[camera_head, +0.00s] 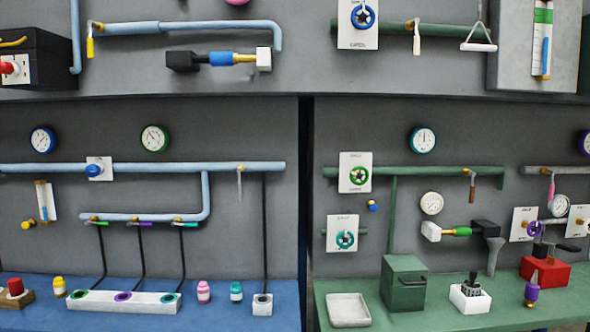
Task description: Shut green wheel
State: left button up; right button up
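The green wheel (359,176) is a small round handwheel with a dark spoked centre. It sits on a white plate (347,187) on the green pipe (430,171), in the right half of the head view. The label on the plate is too small to read, and I cannot tell whether the valve is open or shut. A teal wheel (346,240) is on a second white plate below it. Neither of my grippers is in view.
A green bench (440,318) stands below, with a green box (404,284), a pale tray (349,310), a joystick box (470,297) and a red box (545,272). A teal-rimmed gauge (423,140) is above the pipe. The space before the green wheel looks clear.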

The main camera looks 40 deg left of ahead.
aim_at(359, 175)
jog(key=u, duration=0.4)
jog(key=i, duration=1.05)
jog(key=z, duration=0.05)
